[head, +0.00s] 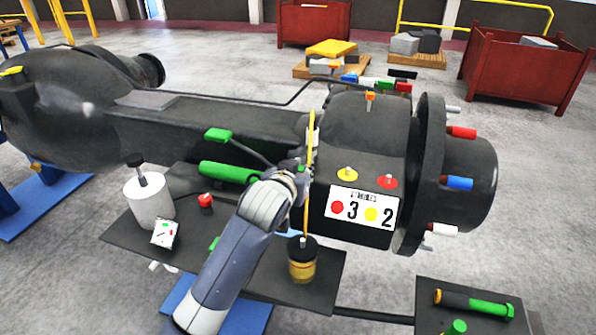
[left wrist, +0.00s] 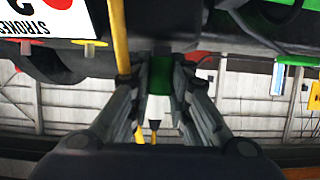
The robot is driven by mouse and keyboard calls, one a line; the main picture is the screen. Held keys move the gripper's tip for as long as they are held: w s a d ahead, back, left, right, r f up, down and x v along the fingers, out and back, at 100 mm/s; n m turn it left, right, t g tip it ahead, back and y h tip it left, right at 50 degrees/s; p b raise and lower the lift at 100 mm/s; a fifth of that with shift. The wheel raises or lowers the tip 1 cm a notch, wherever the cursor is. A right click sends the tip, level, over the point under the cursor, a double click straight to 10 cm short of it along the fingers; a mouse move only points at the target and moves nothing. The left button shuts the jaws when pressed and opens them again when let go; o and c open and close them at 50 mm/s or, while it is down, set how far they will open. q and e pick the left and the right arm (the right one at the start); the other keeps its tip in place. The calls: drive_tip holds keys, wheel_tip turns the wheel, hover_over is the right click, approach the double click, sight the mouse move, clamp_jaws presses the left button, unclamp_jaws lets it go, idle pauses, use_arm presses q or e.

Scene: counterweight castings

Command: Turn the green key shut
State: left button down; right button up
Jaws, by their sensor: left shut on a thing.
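The green key (left wrist: 160,76) shows in the left wrist view as a green block between my fingers, under the dark casting. My left gripper (left wrist: 161,82) is shut on it, with one finger on each side. In the head view my left gripper (head: 299,172) reaches up to the side of the casting (head: 365,125), left of the number plate. There the wrist and fingers mostly hide the key, so its turn angle cannot be told. My right gripper is in neither view.
A yellow rod (head: 310,135) stands close beside the gripper. A green lever handle (head: 218,135) and a green cylinder (head: 228,172) lie to its left. A dark shelf (head: 322,290) below holds a yellow-banded jar (head: 302,262) and a white canister (head: 150,203).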

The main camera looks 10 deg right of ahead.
use_arm(q)
drive_tip(key=c, duration=1.5)
unclamp_jaws()
drive_tip(key=shift+d, duration=0.1)
drive_tip(key=shift+o, duration=0.2)
drive_tip(key=shift+s+a+r, duration=0.2)
drive_tip(key=shift+s, duration=0.2)
drive_tip(key=v, duration=1.1)
